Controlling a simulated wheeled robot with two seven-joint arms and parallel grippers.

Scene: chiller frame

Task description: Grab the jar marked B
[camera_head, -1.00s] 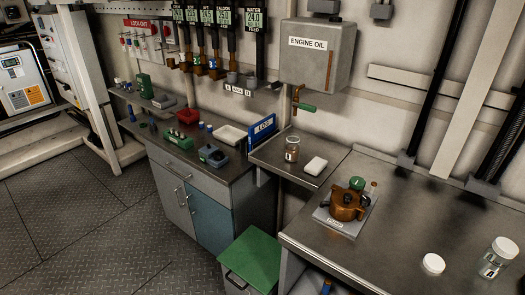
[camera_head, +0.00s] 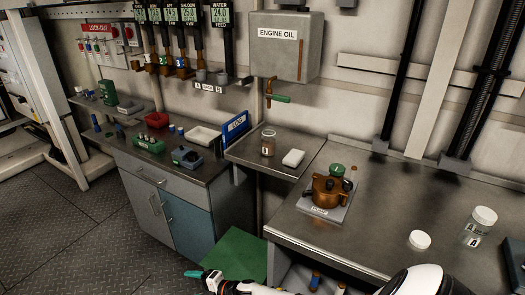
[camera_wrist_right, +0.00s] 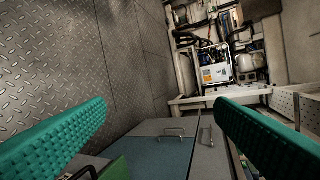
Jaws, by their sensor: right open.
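A jar (camera_head: 268,144) with brownish contents and a pale label stands upright on the middle steel counter in the head view; its letter is too small to read. A clear jar (camera_head: 480,229) with a white lid, marked A, stands on the right bench. No letter B is legible on any jar. My right gripper (camera_head: 204,279) shows its green fingertip low in the head view, left of the bench and below both jars. In the right wrist view its green fingers (camera_wrist_right: 160,118) are wide apart with nothing between them. My left gripper is not in view.
A brass device (camera_head: 331,190) and a white lid (camera_head: 419,240) sit on the right bench.

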